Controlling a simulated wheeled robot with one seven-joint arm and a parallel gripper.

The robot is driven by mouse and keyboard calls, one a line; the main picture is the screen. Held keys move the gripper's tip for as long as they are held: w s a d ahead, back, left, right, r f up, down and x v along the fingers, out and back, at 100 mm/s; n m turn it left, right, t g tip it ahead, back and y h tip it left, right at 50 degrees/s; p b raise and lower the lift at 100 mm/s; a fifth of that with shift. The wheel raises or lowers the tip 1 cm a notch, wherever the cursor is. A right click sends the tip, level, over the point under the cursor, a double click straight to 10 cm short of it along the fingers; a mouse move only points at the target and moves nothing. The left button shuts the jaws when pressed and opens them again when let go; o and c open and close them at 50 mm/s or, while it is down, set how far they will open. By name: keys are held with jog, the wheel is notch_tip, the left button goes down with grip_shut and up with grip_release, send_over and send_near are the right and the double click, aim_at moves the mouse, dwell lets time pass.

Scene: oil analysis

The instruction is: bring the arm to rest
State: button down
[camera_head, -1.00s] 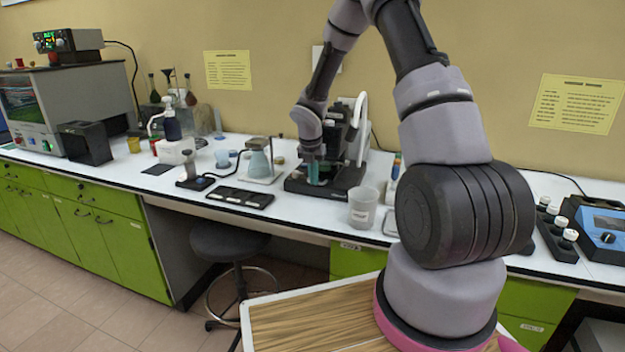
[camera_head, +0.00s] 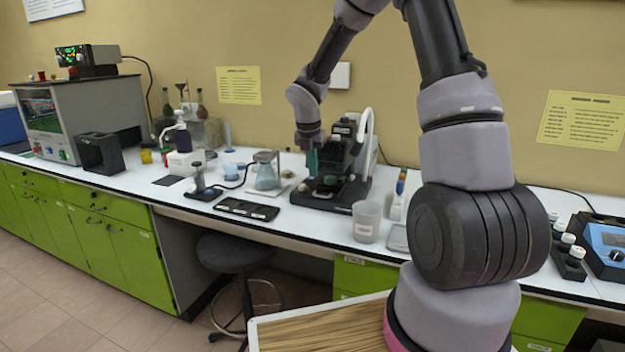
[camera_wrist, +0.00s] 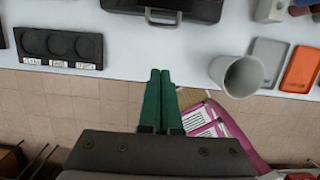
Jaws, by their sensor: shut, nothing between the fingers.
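My arm rises from its base at the right of the head view, bends over at the top and reaches down toward the bench. My gripper (camera_head: 312,162) shows small at its end, beside the black instrument in that view. In the wrist view the two green fingers of my gripper (camera_wrist: 160,75) lie side by side, shut and empty. They are over the front edge of the white bench top, with the floor showing below.
A black instrument (camera_head: 338,190) stands on the bench (camera_head: 285,222). A grey cup (camera_wrist: 243,76) is right of the fingers, and a black tray with round wells (camera_wrist: 60,45) is left. A stool (camera_head: 234,252) stands under the bench.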

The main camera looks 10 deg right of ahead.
jog(key=s+d+r+m+t, duration=0.1)
jog(key=s+d+r+m, duration=0.1)
jog(key=s+r+m, duration=0.55)
jog(key=s+d+r+m+t, duration=0.1)
jog(key=s+r+m, duration=0.4)
jog(key=r+m, duration=0.4)
jog(key=s+r+m+t+y, duration=0.1)
jog(key=s+r+m, duration=0.3)
jog(key=s+m, duration=0.4)
jog(key=s+r+m+t+y, duration=0.2)
jog(key=s+r+m, duration=0.2)
jog(key=s+m, duration=0.4)
jog(key=shift+s+a+r+m, duration=0.2)
jog(key=shift+s+r+m, duration=0.1)
jog(key=shift+s+m, duration=0.1)
